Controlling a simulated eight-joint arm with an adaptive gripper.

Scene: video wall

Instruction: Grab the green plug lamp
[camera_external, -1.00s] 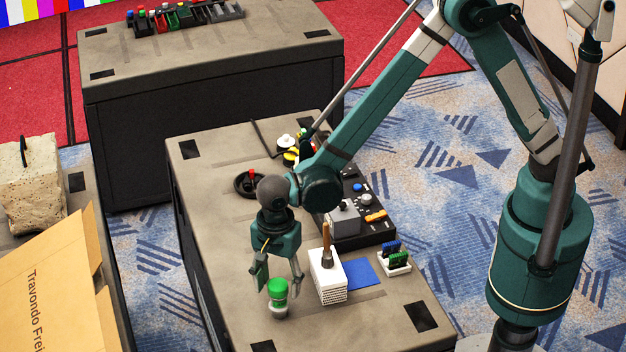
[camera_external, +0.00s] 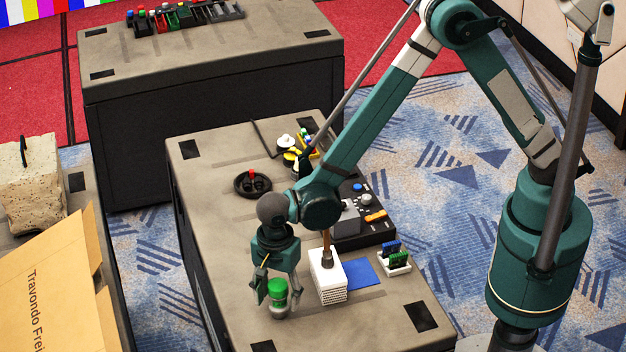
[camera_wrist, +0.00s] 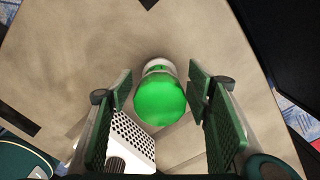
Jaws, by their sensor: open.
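The green plug lamp (camera_external: 277,287) stands upright on the near end of the grey-brown case top, with a green top and a pale base. It also shows in the wrist view (camera_wrist: 159,98), between the finger pads. My gripper (camera_external: 277,296) is lowered around the lamp, with one finger on each side. In the wrist view my gripper (camera_wrist: 162,98) is open, and a gap shows between the lamp and the right pad. The left pad is closer to the lamp; I cannot tell whether it touches.
A white perforated block (camera_external: 327,278) with a brown-handled tool stands just right of my gripper. Beyond it are a blue pad (camera_external: 363,273), a white holder (camera_external: 394,263) and a black control box (camera_external: 368,226). A black round dish (camera_external: 253,184) lies farther back.

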